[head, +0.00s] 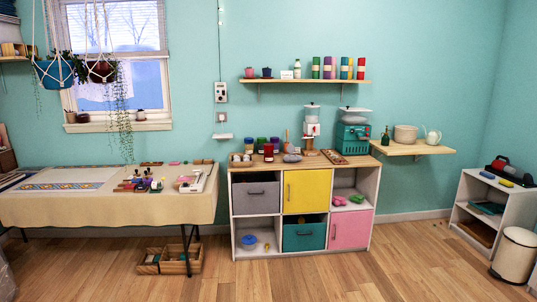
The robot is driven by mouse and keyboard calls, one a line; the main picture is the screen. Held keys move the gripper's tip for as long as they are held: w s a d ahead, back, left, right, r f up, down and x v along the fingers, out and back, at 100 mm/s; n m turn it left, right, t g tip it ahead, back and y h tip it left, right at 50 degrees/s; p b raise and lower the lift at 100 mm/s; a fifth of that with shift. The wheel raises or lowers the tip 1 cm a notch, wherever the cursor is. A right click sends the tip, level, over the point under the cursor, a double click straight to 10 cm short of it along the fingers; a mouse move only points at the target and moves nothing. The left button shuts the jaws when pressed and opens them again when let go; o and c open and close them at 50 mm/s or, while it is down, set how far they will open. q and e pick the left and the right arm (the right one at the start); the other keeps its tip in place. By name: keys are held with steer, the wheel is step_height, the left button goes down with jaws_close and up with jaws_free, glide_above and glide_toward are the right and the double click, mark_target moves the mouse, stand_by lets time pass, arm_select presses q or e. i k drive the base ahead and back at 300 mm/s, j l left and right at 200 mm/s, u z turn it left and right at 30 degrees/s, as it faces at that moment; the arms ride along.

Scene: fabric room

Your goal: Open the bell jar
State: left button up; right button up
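I cannot pick out a bell jar with certainty at this distance. A small dark green bottle-like object (385,135) stands at the left end of the low wooden wall shelf (418,149) on the right. A cream bowl (405,134) and a white teapot-like vessel (432,136) stand beside it. A white and red device with a pale top (312,121) and a teal device with a pale pan (353,133) stand on the cabinet. Neither of my grippers shows in the head view.
The cubby cabinet (280,219) stands mid-wall with a yellow door (307,191). A cloth-covered table (110,206) is at left, with wooden crates (172,261) by its legs. A white shelf unit (493,211) and bin (514,256) are at right. The wooden floor in front is clear.

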mark_target(268, 156)
steer(key=i+u, duration=0.15)
steer(key=i, duration=0.5)
steer(key=i+j+u, duration=0.1)
steer(key=i, duration=2.15)
